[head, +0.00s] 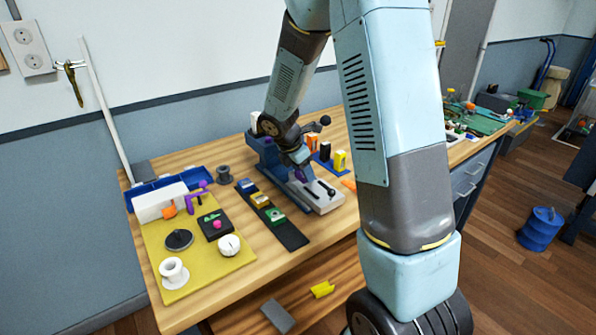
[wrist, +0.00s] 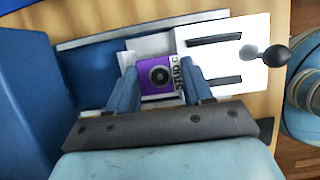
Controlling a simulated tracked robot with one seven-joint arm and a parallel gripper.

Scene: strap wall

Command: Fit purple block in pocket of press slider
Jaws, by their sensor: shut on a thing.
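The purple block (wrist: 157,77) has a dark ring on top and a label reading STUD. My gripper (wrist: 160,84) is shut on it, with one blue finger on each side; in the head view my gripper (head: 301,176) is low at the press. The press slider (wrist: 222,32) is a pale plate with dark slots and a black knob; it also shows in the head view (head: 322,199). The block is over or at the slider's left part. The fingers hide the pocket, and I cannot tell whether the block is seated in it.
The blue press body (head: 265,152) stands behind and left of the slider. A dark strip (head: 281,229) with several small blocks lies left of it. A yellow mat (head: 215,265) with parts is farther left. Orange and yellow blocks (head: 340,161) stand behind right.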

